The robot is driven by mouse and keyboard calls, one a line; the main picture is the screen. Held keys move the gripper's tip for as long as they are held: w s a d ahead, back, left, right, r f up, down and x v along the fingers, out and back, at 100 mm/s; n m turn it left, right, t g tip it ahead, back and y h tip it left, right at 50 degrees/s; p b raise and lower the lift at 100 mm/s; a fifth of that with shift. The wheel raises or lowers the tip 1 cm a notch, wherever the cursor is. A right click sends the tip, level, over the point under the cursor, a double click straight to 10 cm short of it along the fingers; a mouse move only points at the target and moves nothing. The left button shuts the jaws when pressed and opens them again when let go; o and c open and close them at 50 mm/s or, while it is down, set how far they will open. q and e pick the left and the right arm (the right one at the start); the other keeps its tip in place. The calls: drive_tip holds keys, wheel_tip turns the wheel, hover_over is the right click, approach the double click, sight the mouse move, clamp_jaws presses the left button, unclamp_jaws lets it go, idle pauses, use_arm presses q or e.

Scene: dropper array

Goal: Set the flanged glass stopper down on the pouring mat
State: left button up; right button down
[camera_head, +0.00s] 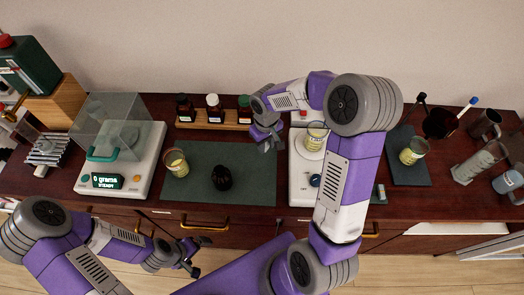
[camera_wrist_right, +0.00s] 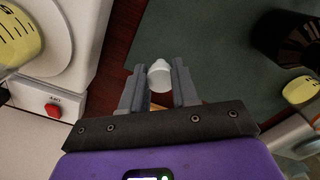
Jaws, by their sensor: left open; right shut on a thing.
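The flanged glass stopper (camera_wrist_right: 159,75) is small, pale and whitish in the right wrist view. It sits between the fingertips of my right gripper (camera_wrist_right: 158,85), which is shut on it. In the head view my right gripper (camera_head: 268,138) hangs by the upper right corner of the dark green pouring mat (camera_head: 240,185), and the stopper cannot be made out there. The mat also shows beyond the fingers in the wrist view (camera_wrist_right: 215,55). I cannot tell how high the stopper is above it. My left gripper (camera_head: 200,256) is open and empty, low in front of the counter.
On the mat stand a beaker of yellow liquid (camera_head: 177,163) and a black ridged object (camera_head: 221,178). A wooden rack of bottles (camera_head: 213,117) stands behind. A balance (camera_head: 118,175) is left and a white stirrer plate (camera_head: 301,185) right. The mat's right part is bare.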

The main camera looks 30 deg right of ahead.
sight(266, 151)
drive_tip(key=shift+w+f, duration=0.1)
drive_tip(key=shift+f, duration=2.25)
drive_tip(key=shift+f+b, duration=0.1)
drive_tip(key=shift+b, duration=0.3)
drive_tip(key=c, duration=0.8)
unclamp_jaws()
drive_tip(key=shift+c, duration=0.2)
drive_tip(key=shift+r, duration=0.25)
wheel_tip(266, 151, up, 12)
drive_tip(key=shift+f+p, duration=0.1)
drive_tip(key=shift+p, duration=0.75)
